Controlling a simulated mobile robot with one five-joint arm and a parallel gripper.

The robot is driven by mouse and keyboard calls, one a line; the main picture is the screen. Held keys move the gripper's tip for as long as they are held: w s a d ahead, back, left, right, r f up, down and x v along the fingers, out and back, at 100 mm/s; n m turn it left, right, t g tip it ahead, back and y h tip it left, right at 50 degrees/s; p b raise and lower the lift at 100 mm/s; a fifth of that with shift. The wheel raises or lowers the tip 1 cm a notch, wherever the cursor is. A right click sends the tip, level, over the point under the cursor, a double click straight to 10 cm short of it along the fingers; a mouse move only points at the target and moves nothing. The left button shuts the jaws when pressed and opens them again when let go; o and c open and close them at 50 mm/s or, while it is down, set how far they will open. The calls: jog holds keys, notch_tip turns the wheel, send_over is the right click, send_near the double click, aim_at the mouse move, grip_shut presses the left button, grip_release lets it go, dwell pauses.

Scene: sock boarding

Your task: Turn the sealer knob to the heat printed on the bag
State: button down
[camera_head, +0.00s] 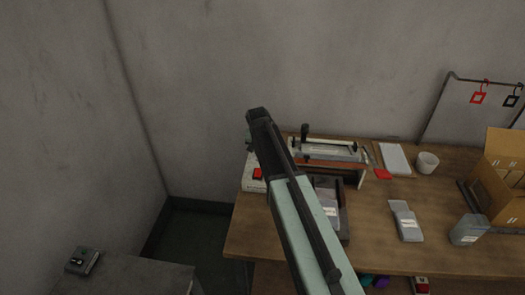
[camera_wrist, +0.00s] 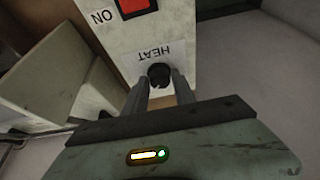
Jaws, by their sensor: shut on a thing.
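In the wrist view, the dark round sealer knob (camera_wrist: 159,73) sits on a white panel below the word HEAT, which appears upside down. My gripper (camera_wrist: 160,86) is shut on this knob, one finger on each side. The knob's pointer and any scale marks cannot be made out. In the head view, my arm covers much of the white control box (camera_head: 252,186) and hides the knob. The sealer (camera_head: 330,151) stands at the back of the table.
A red switch (camera_wrist: 136,6) marked ON is beside the HEAT label. A rack (camera_head: 450,85) holds red and black tags. A grey wall is close behind.

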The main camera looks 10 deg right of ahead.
jog(key=c, duration=1)
grip_release()
jog(key=shift+w, duration=0.1)
jog(key=shift+c, duration=0.2)
jog(key=p+v, duration=0.7)
jog(key=shift+r, duration=0.35)
jog(key=shift+a, duration=0.1)
